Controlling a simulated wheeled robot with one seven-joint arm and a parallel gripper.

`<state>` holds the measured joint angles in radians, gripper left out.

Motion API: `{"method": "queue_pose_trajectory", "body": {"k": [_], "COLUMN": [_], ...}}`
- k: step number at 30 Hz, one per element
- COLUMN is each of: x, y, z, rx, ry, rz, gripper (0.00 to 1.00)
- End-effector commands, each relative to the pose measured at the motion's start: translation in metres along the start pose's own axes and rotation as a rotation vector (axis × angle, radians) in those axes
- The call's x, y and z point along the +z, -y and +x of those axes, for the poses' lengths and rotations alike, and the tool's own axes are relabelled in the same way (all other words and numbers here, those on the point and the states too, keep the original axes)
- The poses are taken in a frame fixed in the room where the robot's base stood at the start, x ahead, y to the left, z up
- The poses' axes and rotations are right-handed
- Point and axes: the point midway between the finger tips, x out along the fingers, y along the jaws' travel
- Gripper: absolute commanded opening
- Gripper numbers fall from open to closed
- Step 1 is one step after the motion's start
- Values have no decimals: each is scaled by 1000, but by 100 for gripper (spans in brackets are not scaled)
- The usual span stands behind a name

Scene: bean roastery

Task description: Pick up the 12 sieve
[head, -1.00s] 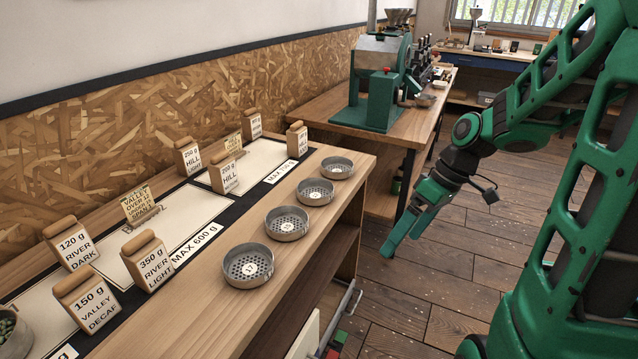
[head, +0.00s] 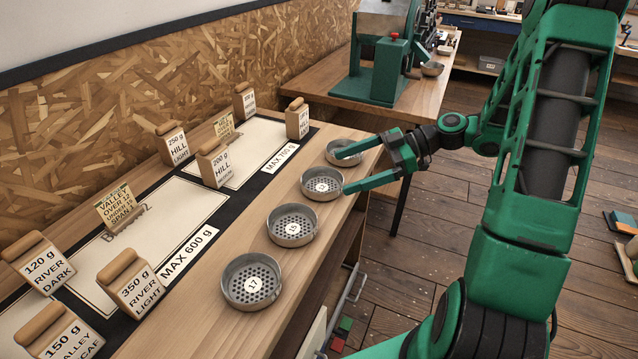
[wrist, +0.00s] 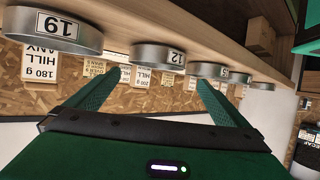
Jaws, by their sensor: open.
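The 12 sieve (head: 322,186) is a shallow round metal pan with a perforated base, on the wooden counter's front strip, third from the near end of the row. In the wrist view its rim tag reads 12 (wrist: 166,57), ahead of and between my fingers. My gripper (head: 343,170) is open and empty, with green fingers pointing at the row from the aisle side. In the head view one fingertip overlaps the far sieve and the other is by the 12 sieve's right rim. I cannot tell whether either touches. The open fingers also show in the wrist view (wrist: 158,79).
Other sieves are close on both sides: the 19 sieve (wrist: 52,28) at the far end, the 15 sieve (head: 292,226) and the 17 sieve (head: 251,281) nearer. Labelled wooden-topped bags, such as Hill (head: 214,163), stand behind. A green machine (head: 382,70) is on the table beyond.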

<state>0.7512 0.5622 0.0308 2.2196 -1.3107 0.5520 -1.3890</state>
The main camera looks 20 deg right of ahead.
Motion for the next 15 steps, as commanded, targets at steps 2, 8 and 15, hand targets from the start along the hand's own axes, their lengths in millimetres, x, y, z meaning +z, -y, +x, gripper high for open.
{"method": "queue_pose_trajectory", "body": {"k": [2, 8, 15], "x": [2, 5, 11], "y": [-1, -2, -6], "z": [8, 21, 42], "rx": [4, 15, 13], "ry": [1, 3, 2], "rz": [5, 9, 11], "gripper": [100, 100, 100]}}
